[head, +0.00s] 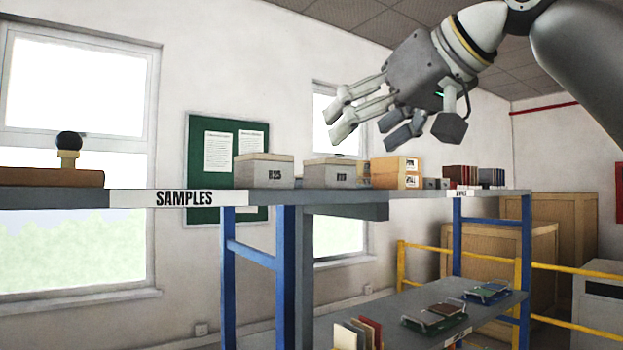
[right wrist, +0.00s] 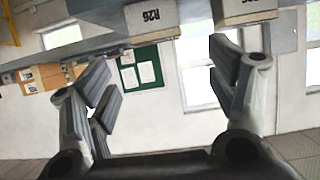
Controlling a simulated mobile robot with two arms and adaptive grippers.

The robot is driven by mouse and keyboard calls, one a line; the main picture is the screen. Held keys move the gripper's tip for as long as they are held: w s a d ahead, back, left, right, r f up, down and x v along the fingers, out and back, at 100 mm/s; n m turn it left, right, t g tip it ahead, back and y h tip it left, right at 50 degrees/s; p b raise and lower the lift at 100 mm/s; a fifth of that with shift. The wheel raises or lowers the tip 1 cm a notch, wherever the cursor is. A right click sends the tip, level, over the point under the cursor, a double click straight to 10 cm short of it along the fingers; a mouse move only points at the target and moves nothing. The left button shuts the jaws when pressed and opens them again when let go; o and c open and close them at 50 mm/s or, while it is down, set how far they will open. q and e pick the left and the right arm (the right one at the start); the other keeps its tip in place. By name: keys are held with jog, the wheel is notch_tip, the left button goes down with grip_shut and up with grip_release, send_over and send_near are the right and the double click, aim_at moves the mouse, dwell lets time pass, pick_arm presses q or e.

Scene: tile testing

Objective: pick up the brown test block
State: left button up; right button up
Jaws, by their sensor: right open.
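A long, low brown block (head: 45,178) lies on the top shelf at the far left of the head view, cut off by the picture edge. It may be the brown test block; I cannot tell for sure. A knob-like tool with a dark ball (head: 69,147) stands on or just behind it. My right gripper (head: 362,128) is open and empty, in the air above the shelf and well to the right of the block. The right wrist view shows its fingers (right wrist: 162,78) spread with nothing between them. My left gripper is not in view.
The top shelf (head: 340,196), labelled SAMPLES, holds grey boxes (head: 264,171), orange-brown boxes (head: 396,165) and a row of dark tiles (head: 460,176). The shelf stretch between the brown block and the grey boxes looks clear. A lower shelf (head: 400,308) holds tiles and small racks.

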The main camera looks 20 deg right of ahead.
aim_at(333, 161)
jog(key=p+x, duration=0.1)
jog(key=x, duration=0.4)
jog(key=p+x, duration=0.1)
jog(key=x, duration=0.1)
jog(key=p+x, duration=0.1)
jog(key=x, duration=0.1)
jog(key=shift+s+d+f, duration=0.1)
jog(key=shift+d+f, duration=0.1)
jog(key=shift+f, duration=0.05)
jog(key=shift+w+a+f, duration=0.2)
jog(key=shift+w, duration=0.2)
jog(key=shift+s, duration=0.15)
jog(key=c, duration=1.2)
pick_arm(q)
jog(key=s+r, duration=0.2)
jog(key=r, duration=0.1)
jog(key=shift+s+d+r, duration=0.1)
pick_arm(e)
jog(key=shift+r, duration=0.1)
jog(key=shift+c, duration=0.9)
